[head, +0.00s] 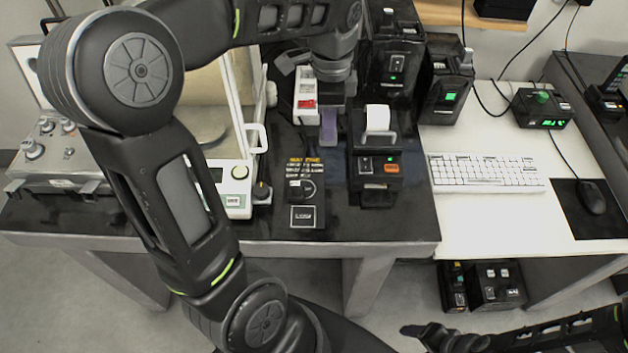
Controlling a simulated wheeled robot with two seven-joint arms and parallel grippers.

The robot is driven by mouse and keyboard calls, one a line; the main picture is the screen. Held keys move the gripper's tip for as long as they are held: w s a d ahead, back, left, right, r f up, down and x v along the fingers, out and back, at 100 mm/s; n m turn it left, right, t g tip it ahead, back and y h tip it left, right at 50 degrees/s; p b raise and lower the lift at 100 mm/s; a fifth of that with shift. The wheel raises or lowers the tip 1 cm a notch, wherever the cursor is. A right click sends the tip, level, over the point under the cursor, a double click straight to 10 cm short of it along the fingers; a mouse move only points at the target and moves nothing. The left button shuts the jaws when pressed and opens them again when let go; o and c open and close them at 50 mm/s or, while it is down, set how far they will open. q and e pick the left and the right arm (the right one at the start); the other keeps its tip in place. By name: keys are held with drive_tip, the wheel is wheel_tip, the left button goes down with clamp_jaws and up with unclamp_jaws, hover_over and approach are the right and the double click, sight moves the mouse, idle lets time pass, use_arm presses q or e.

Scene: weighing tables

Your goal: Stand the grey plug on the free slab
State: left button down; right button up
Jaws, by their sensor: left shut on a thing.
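My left gripper (332,100) points down over the back middle of the dark table. It is shut on a narrow purplish-grey block (328,127), which shows just below the jaws. This may be the grey plug; the jaws hide its upper part. I cannot tell whether its lower end touches the table. No other grey plug shows clearly. I cannot single out the free slab; the dark tabletop (385,222) has bare patches near its front edge. My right gripper (424,332) is low at the bottom right, away from the tables; its jaws are unclear.
A black printer (367,166) with a white roll stands right of the held block. A black panel (305,215) lies in front, and a balance (235,175) stands left. Black devices (395,75) stand behind. A keyboard (485,172) lies on the white table (450,225).

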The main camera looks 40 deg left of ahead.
use_arm(q)
drive_tip(key=shift+w+f, duration=0.2)
drive_tip(key=shift+f, duration=0.15)
wheel_tip(320, 180, down, 6)
drive_tip(key=shift+r, duration=0.1)
drive_tip(key=shift+f, duration=1.85)
drive_tip(key=shift+f, duration=0.2)
drive_tip(key=c, duration=1.2)
unclamp_jaws()
drive_tip(key=shift+r, duration=0.2)
